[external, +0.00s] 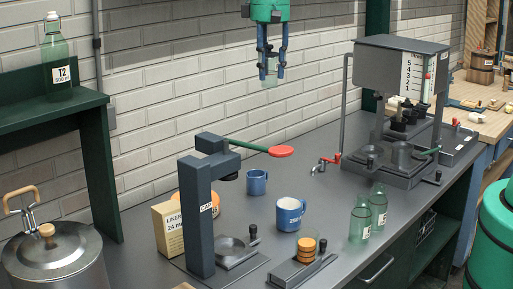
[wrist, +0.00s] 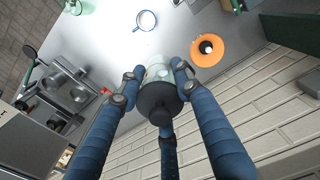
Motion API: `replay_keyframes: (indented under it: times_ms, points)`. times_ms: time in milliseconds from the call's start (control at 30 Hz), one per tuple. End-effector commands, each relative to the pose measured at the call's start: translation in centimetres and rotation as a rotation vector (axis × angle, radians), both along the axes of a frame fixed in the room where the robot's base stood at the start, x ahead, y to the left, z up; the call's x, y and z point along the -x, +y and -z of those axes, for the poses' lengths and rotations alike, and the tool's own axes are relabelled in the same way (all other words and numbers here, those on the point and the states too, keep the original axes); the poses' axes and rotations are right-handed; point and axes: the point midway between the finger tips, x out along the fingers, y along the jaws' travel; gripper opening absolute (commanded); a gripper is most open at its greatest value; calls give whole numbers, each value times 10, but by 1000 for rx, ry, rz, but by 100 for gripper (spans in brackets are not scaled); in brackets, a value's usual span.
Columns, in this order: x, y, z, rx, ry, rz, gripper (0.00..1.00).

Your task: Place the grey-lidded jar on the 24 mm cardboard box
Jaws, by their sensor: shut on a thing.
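My gripper (external: 271,72) is high above the counter, in front of the brick wall, with its blue fingers shut on a small clear jar (external: 269,83). In the wrist view my gripper (wrist: 157,88) has its fingers around the jar, whose dark grey lid (wrist: 158,102) faces the camera. The jar hangs well clear of everything below. The cardboard box (external: 168,232), marked "LINERS 24 mm", stands on the counter at lower left, far below my gripper. The dark press column hides part of its right side. I cannot make out the box in the wrist view.
The dark press (external: 201,215) with a red-tipped lever stands beside the box. An orange round thing (wrist: 208,46) is behind the press. Two blue mugs (external: 290,213) (external: 257,182), green bottles (external: 360,220) and a dispenser (external: 400,70) stand to the right. A green shelf (external: 45,112) is at left.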

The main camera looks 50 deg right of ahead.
Motion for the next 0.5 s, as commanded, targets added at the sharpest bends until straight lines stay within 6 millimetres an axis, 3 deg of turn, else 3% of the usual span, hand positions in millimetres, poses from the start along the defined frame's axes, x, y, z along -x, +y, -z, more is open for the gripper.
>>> replay_keyframes:
  times_ms: [500]
  points:
    - [-55, 129, 9, 0, 2, -161, 3]
